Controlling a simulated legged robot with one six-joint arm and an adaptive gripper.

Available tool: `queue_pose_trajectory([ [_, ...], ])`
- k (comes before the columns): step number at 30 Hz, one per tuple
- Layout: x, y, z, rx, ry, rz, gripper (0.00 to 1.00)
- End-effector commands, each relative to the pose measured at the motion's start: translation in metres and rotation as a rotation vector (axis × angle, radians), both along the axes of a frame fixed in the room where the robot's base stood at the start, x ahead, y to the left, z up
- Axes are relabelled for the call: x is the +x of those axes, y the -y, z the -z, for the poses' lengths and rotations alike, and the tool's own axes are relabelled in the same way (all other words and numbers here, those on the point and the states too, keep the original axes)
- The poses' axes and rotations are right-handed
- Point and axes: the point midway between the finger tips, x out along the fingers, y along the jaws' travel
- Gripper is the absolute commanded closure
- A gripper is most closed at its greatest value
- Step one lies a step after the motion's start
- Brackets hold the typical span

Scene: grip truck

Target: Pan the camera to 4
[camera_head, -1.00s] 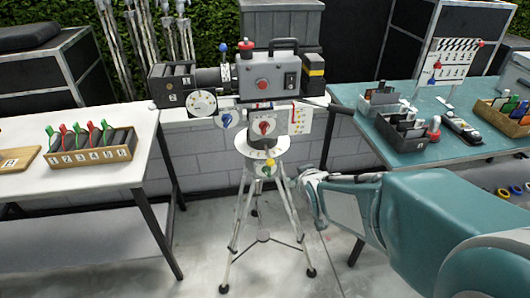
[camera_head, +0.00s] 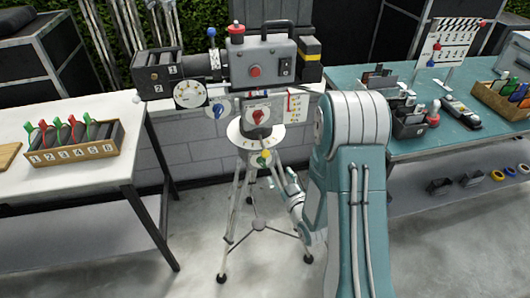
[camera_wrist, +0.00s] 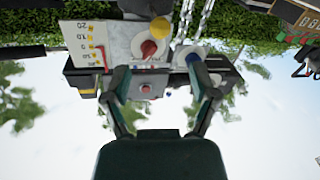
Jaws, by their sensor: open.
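The grey film camera (camera_head: 262,58) stands on a white tripod (camera_head: 235,215) in the middle of the head view. Below its body are a blue knob (camera_head: 217,109), a red knob (camera_head: 258,116) and a white disc (camera_head: 240,134) with small marks. A yellow knob (camera_head: 264,158) sits under the disc. The disc's marks are too small to read. My gripper (camera_head: 287,188) is low beside the tripod's right side, partly hidden by my arm. In the wrist view my gripper (camera_wrist: 157,75) is open and empty, its fingers pointing toward the camera body, red knob (camera_wrist: 150,49) and blue knob (camera_wrist: 193,59).
A white table (camera_head: 60,185) at left holds a numbered wooden rack (camera_head: 75,152). A teal table (camera_head: 450,146) at right holds trays, a clapperboard (camera_head: 447,43) and small items. The spread tripod legs stand on open grey floor (camera_head: 205,265).

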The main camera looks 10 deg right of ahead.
Motion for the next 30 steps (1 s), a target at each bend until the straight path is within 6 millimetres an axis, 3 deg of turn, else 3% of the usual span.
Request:
queue_pose_trajectory([
  [18,0.095,-0.019,0.000,-0.001,0.000,-0.001,0.24],
  [30,0.104,-0.021,-0.001,0.000,-0.001,0.000,0.24],
])
